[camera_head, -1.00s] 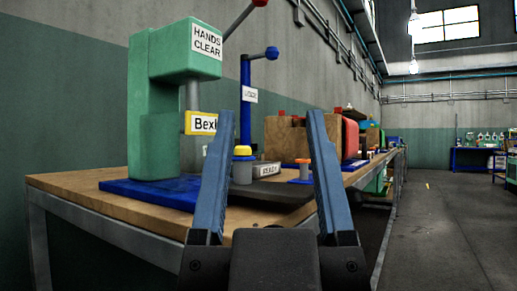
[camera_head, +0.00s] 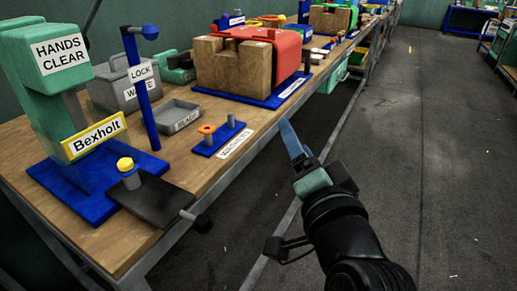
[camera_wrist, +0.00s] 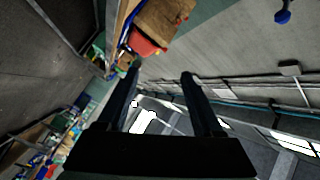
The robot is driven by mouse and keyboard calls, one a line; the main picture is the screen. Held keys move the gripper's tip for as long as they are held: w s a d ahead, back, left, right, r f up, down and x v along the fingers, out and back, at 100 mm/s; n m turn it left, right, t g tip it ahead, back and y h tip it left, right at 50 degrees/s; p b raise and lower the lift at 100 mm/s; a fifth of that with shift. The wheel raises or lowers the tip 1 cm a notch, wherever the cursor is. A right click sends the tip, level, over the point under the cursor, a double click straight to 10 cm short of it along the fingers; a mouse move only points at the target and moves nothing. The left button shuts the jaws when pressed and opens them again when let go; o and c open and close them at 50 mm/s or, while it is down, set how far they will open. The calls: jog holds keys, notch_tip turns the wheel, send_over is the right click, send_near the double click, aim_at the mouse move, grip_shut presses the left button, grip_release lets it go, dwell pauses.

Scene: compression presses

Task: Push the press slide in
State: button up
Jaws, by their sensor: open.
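The green press (camera_head: 38,95) stands on a blue base (camera_head: 75,190) at the left of the bench, with a "HANDS CLEAR" sign and a yellow "Bexholt" label. Its dark slide plate (camera_head: 160,207) sticks out from the base toward the bench's front edge. A grey cylinder with a yellow cap (camera_head: 126,168) stands on the plate. My gripper (camera_head: 290,138) is over the aisle, right of and apart from the slide. In the wrist view my gripper (camera_wrist: 160,72) is open and empty.
A blue post (camera_head: 140,90) with a "LOCK" label stands beside the press. A grey tray (camera_head: 180,112), a blue plate with pegs (camera_head: 220,140) and a wood-and-red fixture (camera_head: 225,65) sit farther along. The dark floor aisle (camera_head: 420,120) is open at right.

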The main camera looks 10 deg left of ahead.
notch_tip(320, 180, down, 7)
jog(key=s+a+m+g+y+p, duration=0.1)
jog(key=s+m+g+y+p, duration=0.2)
jog(key=m+g+p, duration=0.2)
jog(key=m+g+y+p, duration=0.3)
jog(key=m+y+p, duration=0.45)
jog(key=m, duration=0.25)
send_near(210, 229)
jog(key=shift+h, duration=0.35)
jog(key=x, duration=1.2)
jog(key=shift+s+r, duration=0.1)
jog(key=shift+r, duration=0.15)
grip_shut()
